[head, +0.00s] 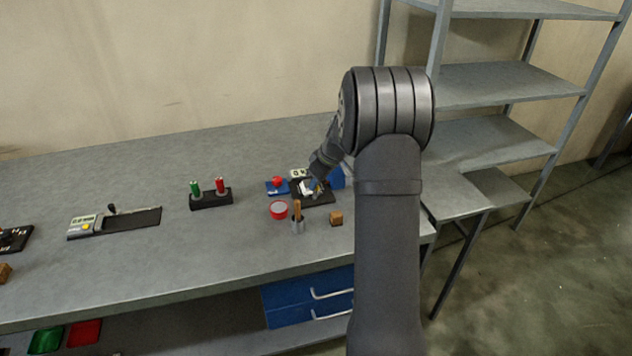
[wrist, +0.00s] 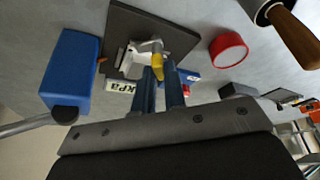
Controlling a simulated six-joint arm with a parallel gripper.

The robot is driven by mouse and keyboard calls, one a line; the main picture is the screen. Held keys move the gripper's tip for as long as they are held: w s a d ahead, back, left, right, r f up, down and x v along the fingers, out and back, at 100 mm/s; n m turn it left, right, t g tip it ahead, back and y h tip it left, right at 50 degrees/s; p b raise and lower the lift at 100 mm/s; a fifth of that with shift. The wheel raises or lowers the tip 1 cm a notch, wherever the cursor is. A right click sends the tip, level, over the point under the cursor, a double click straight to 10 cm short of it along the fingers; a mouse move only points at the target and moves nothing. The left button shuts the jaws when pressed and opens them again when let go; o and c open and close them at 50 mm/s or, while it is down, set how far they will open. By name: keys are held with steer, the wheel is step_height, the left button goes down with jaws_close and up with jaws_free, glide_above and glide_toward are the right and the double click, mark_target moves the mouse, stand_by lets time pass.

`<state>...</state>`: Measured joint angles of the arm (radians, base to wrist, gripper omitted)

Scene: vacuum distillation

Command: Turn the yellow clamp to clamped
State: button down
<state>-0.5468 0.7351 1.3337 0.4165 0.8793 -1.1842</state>
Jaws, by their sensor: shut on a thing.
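The yellow clamp (wrist: 160,64) is a small yellow lever with a grey-white end, on a white and metal fitting (wrist: 138,58) on a dark square plate (wrist: 122,27). My gripper (wrist: 162,76) is shut on the yellow lever, with its two blue-grey fingers on either side of it. In the head view my gripper (head: 318,184) is over the dark plate (head: 318,199) at the right of the bench, and the clamp is mostly hidden there. I cannot tell the clamp's exact angle.
A blue box (wrist: 70,70) stands close beside the plate. A red knob on a blue base (head: 277,184) is left of the plate.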

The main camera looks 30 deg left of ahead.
steer(key=n+g, duration=0.2)
steer(key=n, duration=0.3)
steer(key=shift+w+n, duration=0.15)
steer(key=shift+n, duration=0.15)
steer(key=shift+w+n+g+h, duration=0.1)
steer(key=shift+n+g+h, duration=0.3)
steer(key=shift+n, duration=0.65)
steer(key=shift+n+g+h, duration=0.3)
steer(key=shift+n+g, duration=0.1)
steer(key=shift+n, duration=0.65)
steer(key=c, duration=1.5)
jaws_free()
steer(key=v, duration=1.7)
steer(key=shift+r, duration=0.15)
